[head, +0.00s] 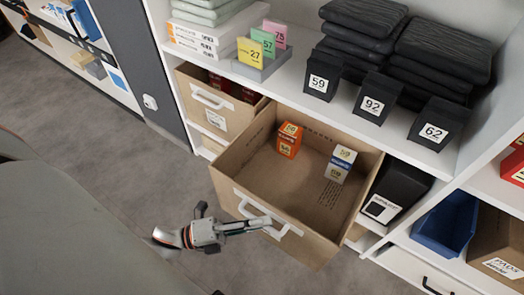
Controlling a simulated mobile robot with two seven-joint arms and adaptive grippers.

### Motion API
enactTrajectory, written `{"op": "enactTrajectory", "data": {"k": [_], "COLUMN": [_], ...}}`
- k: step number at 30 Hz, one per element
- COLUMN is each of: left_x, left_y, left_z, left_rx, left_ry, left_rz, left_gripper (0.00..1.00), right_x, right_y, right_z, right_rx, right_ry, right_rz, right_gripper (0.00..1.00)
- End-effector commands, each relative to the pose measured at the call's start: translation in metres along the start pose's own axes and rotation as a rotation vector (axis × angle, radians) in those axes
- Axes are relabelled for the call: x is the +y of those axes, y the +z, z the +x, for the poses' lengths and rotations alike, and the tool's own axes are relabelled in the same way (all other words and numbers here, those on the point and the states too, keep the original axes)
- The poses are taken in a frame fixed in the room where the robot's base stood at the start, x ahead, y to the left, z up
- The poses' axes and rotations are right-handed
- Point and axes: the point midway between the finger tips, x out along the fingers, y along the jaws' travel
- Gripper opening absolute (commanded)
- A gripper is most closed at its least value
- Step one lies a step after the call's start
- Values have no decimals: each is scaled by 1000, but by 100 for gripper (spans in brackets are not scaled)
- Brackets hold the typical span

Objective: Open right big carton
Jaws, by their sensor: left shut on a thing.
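A big brown carton (228,166) is pulled well out of its shelf bay, with its open top facing up. A white handle (290,229) sits on its front wall. My left gripper (262,222) is shut on this handle, in front of the carton. Inside the carton stand an orange box (289,140) and a white, blue and yellow box (341,163). To its left, another brown carton (195,83) with a white handle sits in the shelf. My right gripper does not show.
Black boxes numbered 59, 92 and 62 (433,124) stand on the shelf above, beside folded black cloths (440,50). A black bin (400,185) is right of the carton, and a blue bin (445,224) is farther right. Grey floor (110,135) is clear at left.

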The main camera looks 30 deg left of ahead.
Motion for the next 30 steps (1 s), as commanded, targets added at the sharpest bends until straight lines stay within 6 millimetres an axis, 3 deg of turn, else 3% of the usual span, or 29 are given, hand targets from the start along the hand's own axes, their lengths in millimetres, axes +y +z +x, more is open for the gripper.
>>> {"op": "enactTrajectory", "data": {"k": [6,7,20,23,30], "left_x": [1,1,1,1,2], "left_y": [0,0,0,0,0], "left_z": [0,0,-5,-18,-66], "left_rx": [0,0,0,0,0], "left_ry": [1,1,3,4,6], "left_rz": [0,0,0,0,-2], "left_gripper": [0,16,16,16,16], "right_x": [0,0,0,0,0], "right_y": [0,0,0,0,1], "right_z": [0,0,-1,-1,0], "right_rx": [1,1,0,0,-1], "right_ry": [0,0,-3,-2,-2], "right_rz": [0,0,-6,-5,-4], "right_gripper": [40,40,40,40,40]}}
